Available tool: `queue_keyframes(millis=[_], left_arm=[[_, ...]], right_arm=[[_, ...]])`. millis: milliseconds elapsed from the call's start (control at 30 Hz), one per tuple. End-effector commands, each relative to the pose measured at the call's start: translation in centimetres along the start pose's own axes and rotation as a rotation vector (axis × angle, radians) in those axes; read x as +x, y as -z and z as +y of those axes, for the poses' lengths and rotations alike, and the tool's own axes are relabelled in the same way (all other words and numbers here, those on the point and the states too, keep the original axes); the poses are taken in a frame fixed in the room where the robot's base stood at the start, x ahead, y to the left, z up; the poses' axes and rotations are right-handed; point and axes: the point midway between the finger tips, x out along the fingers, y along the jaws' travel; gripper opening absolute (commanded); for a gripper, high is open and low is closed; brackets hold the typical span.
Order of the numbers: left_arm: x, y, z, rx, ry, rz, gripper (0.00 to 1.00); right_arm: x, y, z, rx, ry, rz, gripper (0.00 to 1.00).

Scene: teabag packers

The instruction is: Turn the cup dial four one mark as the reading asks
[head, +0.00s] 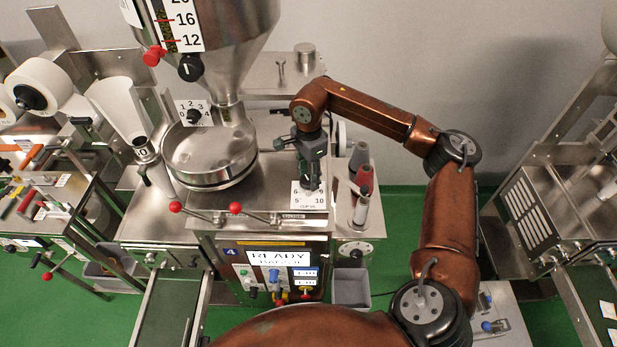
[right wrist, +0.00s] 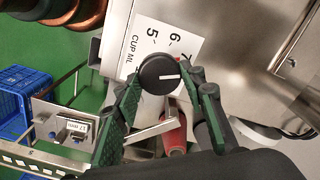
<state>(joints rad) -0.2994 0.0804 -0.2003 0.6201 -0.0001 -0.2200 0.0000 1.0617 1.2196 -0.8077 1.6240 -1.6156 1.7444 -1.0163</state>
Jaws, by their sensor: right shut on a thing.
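The cup dial is a round black knob (right wrist: 158,70) with a white pointer line, on a white "CUP ML" plate (right wrist: 150,40) in the right wrist view. The plate shows 5, 6 and 7 and a small red mark by the knob. The pointer line points to the right in that view. My right gripper (right wrist: 166,84) has its green fingers on either side of the knob, shut on it. In the head view the plate (head: 308,201) shows below my right gripper (head: 312,184), which hides the knob.
A steel hopper (head: 235,45) with a scale and a round bowl (head: 208,158) stand left of my right arm. Two red-knobbed levers (head: 235,208) stick out in front. Thread spools (head: 361,211) stand close on the right. Green floor lies beyond.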

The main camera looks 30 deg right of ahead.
Motion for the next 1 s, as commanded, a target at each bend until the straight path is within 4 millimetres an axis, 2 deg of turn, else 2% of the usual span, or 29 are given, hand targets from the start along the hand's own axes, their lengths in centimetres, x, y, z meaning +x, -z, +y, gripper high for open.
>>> queue_keyframes(millis=[467,500,733,1000], left_arm=[[0.07,-0.06,0.04,0.0,0.0,-0.001,0.4],[0.07,-0.06,0.05,0.0,0.0,-0.001,0.4],[0.07,-0.07,0.06,-0.001,-0.001,-0.001,0.4],[0.06,-0.28,0.01,-0.002,0.0,-0.002,0.4]], right_arm=[[-0.11,-0.01,-0.06,-0.013,0.002,-0.001,0.13],[-0.11,-0.01,-0.06,-0.013,0.002,-0.001,0.39],[-0.06,-0.01,-0.04,-0.013,0.001,0.0,0.55],[-0.1,-0.01,-0.02,-0.013,0.001,0.0,0.55]])
